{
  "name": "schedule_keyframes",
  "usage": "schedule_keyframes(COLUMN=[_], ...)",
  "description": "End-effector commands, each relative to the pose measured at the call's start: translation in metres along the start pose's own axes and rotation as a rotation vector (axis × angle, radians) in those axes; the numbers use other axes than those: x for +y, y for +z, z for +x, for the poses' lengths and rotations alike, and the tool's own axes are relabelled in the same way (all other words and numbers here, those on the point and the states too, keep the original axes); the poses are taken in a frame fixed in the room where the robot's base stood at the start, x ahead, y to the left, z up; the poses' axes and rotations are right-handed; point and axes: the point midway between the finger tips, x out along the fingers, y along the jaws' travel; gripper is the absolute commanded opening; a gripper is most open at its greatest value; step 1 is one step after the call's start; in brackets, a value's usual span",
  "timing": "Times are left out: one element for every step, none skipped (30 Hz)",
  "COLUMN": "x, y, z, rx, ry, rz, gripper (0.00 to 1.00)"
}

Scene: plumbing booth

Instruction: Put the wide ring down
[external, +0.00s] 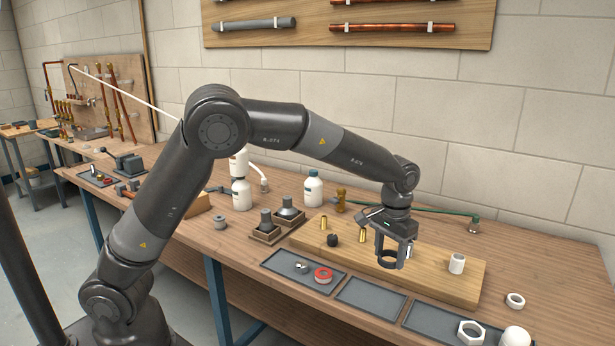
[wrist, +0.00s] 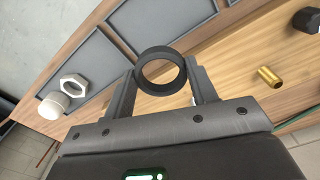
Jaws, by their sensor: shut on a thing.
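The wide ring (external: 388,264) is a dark grey, open ring. My gripper (external: 394,250) is shut on it from two sides, and it hangs level above the light wooden board (external: 440,284). In the wrist view the ring (wrist: 160,91) sits between the two finger ends of my gripper (wrist: 163,76), and board wood shows through its hole. The ring looks clear of the surface, but its exact height is hard to tell.
Shallow grey trays line the bench front: the left holds a red-and-white roll (external: 323,275), the middle tray (external: 372,299) is empty, the right holds a white hex nut (external: 471,332). A white sleeve (external: 457,263), brass fittings (external: 362,236) and a black fitting (external: 333,239) stand on the board.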

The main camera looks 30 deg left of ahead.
Motion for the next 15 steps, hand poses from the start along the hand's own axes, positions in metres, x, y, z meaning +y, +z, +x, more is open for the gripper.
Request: schedule_keyframes(x=[-0.029, -0.043, -0.063, -0.078, -0.093, -0.113, -0.127, -0.142, -0.161, -0.176, -0.191, -0.21, -0.224, -0.238, -0.255], y=[-0.007, -0.009, -0.013, -0.015, -0.016, -0.018, -0.019, -0.019, -0.019, -0.019, -0.018, -0.017, -0.015, -0.013, -0.011], z=[0.001, 0.001, 0.002, 0.002, 0.003, 0.004, 0.005, 0.005, 0.007, 0.007, 0.008, 0.01, 0.011, 0.013, 0.014], rx=[0.0, 0.0, -0.001, 0.0, 0.0, -0.001, 0.0, 0.0, -0.001, -0.001, -0.001, 0.0, 0.0, 0.0, -0.001], ry=[0.0, 0.0, 0.0, 0.001, 0.001, 0.0, 0.0, 0.0, 0.001, 0.001, 0.001, 0.001, 0.001, 0.001, 0.001], rz=[-0.004, -0.001, 0.005, 0.008, 0.01, 0.015, 0.018, 0.02, 0.023, 0.024, 0.025, 0.025, 0.025, 0.025, 0.022], gripper=[0.3, 0.3, 0.3, 0.3, 0.3, 0.3, 0.3, 0.3, 0.3, 0.3, 0.3, 0.3, 0.3, 0.3, 0.3])
